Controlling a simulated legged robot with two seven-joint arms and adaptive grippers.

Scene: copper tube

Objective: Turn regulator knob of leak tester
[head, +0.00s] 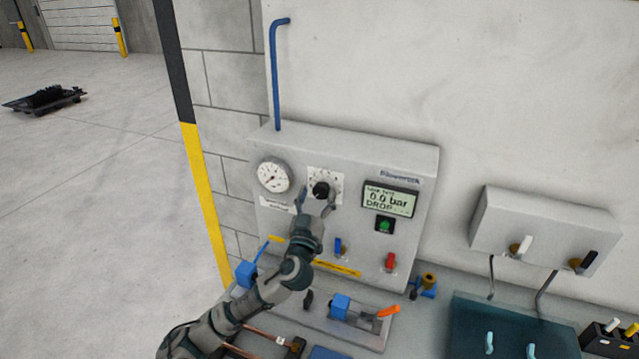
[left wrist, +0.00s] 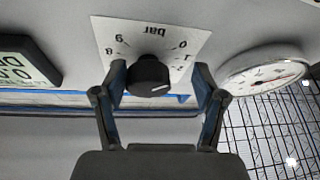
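The leak tester (head: 345,215) is a light grey box against the wall. Its black regulator knob (head: 321,189) sits on a white scale plate; in the left wrist view the knob (left wrist: 149,76) shows upside down with a white pointer mark and "bar" on the plate. My left gripper (head: 318,197) is at the knob, its fingers apart. In the left wrist view the fingers (left wrist: 160,88) stand on either side of the knob, with visible gaps. The display (head: 390,199) reads 0.0 bar and DROP. My right gripper is not in view.
A round gauge (head: 273,176) is left of the knob. A clamp fixture with an orange handle (head: 387,311) stands on the bench. A grey box (head: 545,230) with handles is at right.

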